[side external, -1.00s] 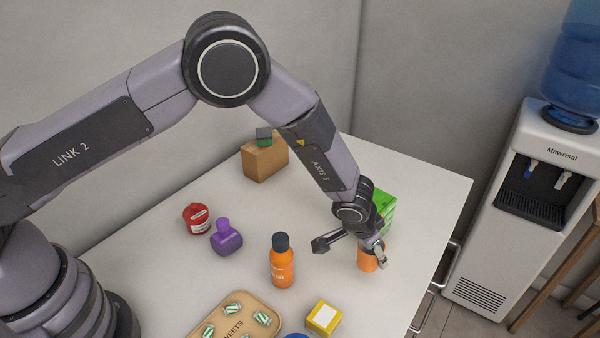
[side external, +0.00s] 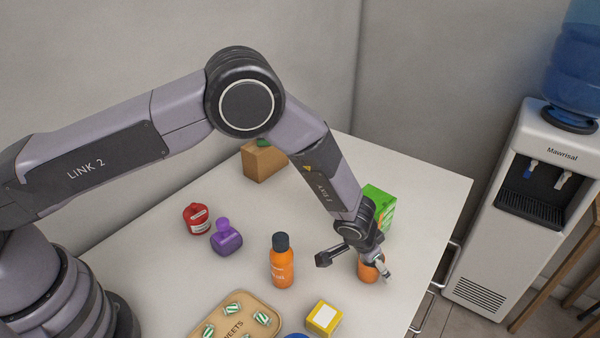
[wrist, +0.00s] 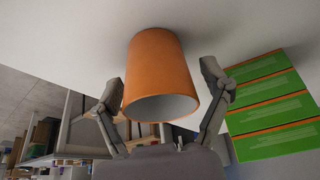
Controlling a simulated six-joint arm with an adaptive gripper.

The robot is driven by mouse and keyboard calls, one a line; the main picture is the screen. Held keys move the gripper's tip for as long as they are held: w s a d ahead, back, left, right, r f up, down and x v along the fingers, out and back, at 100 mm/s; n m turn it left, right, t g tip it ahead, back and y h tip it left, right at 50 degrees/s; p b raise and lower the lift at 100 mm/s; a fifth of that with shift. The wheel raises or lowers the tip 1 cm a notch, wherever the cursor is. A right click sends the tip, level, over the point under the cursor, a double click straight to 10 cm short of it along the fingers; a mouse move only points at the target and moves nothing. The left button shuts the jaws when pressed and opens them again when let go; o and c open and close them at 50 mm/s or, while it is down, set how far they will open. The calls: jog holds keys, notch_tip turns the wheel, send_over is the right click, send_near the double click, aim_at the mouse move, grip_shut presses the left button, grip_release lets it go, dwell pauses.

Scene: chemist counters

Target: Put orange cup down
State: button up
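The orange cup (side external: 368,271) is near the right edge of the white counter. In the wrist view the cup (wrist: 160,75) has its base against the counter surface and its open rim towards the camera, so it appears to stand upright. My gripper (wrist: 160,80) is open around it, one finger on each side. A clear gap shows at the right finger and a narrow one at the left. In the side view my gripper (side external: 384,272) partly hides the cup.
A green box (side external: 378,200) stands close behind the cup. An orange bottle (side external: 282,262), a yellow box (side external: 324,318), a sweets tray (side external: 208,306), a purple bottle (side external: 227,238), a red jar (side external: 197,218) and a cardboard box (side external: 264,163) are further left.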

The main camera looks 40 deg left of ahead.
jog(key=shift+r, duration=0.1)
jog(key=v, duration=1.2)
jog(key=s+a+r+n+t+y, duration=0.1)
jog(key=s+a+r, duration=0.1)
jog(key=a+r, duration=0.9)
jog(key=s+a+r+n+y, duration=0.1)
jog(key=s+a+r+n, duration=0.15)
jog(key=a+r, duration=0.8)
jog(key=s+a+r, duration=0.2)
jog(key=s+a, duration=0.1)
jog(key=s, duration=0.4)
jog(key=s+a+r, duration=0.3)
jog(key=s, duration=0.5)
jog(key=s+a+r, duration=0.2)
jog(key=s+a, duration=0.2)
jog(key=s, duration=0.4)
jog(key=shift+r+n+t, duration=0.2)
jog(key=shift+n+t, duration=0.1)
jog(key=shift+n, duration=0.15)
